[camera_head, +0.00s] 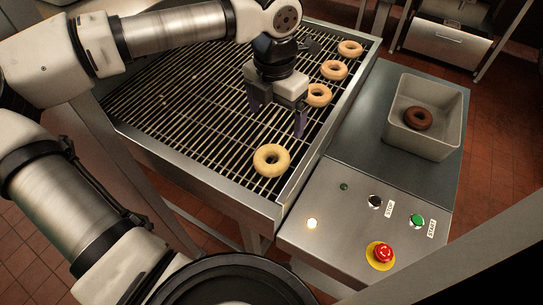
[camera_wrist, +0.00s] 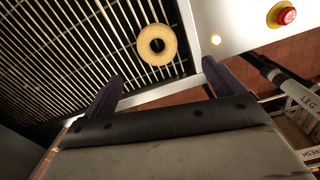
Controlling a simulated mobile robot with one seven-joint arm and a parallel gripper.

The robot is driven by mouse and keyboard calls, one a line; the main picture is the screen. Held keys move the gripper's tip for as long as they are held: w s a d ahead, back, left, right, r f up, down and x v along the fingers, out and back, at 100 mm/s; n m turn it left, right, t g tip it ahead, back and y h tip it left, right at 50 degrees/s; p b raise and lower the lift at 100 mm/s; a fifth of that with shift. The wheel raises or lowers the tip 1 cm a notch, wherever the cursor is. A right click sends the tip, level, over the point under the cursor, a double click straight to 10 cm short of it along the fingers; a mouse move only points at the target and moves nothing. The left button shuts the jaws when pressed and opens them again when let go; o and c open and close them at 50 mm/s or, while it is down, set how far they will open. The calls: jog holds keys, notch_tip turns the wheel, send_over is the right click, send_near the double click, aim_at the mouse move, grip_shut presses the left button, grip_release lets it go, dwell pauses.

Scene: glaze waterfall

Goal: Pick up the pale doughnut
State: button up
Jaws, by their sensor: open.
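Several pale doughnuts lie on the wire rack. The nearest pale doughnut (camera_head: 271,160) lies alone near the rack's front right corner. One pale doughnut also shows in the wrist view (camera_wrist: 157,45), ahead of and between my fingers. Another pale doughnut (camera_head: 318,95) lies beside my gripper, partly hidden by it. Two more, a pale doughnut (camera_head: 334,70) and a pale doughnut (camera_head: 350,48), lie farther back along the right edge. My gripper (camera_head: 277,118) is open and empty above the rack, behind the nearest doughnut. It also shows in the wrist view (camera_wrist: 163,80).
A metal bin (camera_head: 447,142) holding a dark doughnut (camera_head: 418,118) stands on the steel counter (camera_head: 362,130) at right. A red emergency button (camera_head: 383,253), a green button (camera_head: 417,221) and a black button (camera_head: 375,201) sit on the front panel. The rack's (camera_head: 190,120) left side is clear.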

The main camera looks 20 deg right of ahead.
aim_at(272, 155)
jog(key=f+p, duration=0.1)
jog(key=f, duration=0.3)
jog(key=f+p, duration=0.1)
jog(key=f, duration=0.4)
jog(key=f+p, duration=0.1)
jog(key=f, duration=0.4)
jog(key=shift+w+a, duration=0.15)
jog(key=shift+a, duration=0.1)
jog(key=c, duration=0.7)
jog(key=shift+c, duration=0.2)
jog(key=shift+r, duration=0.1)
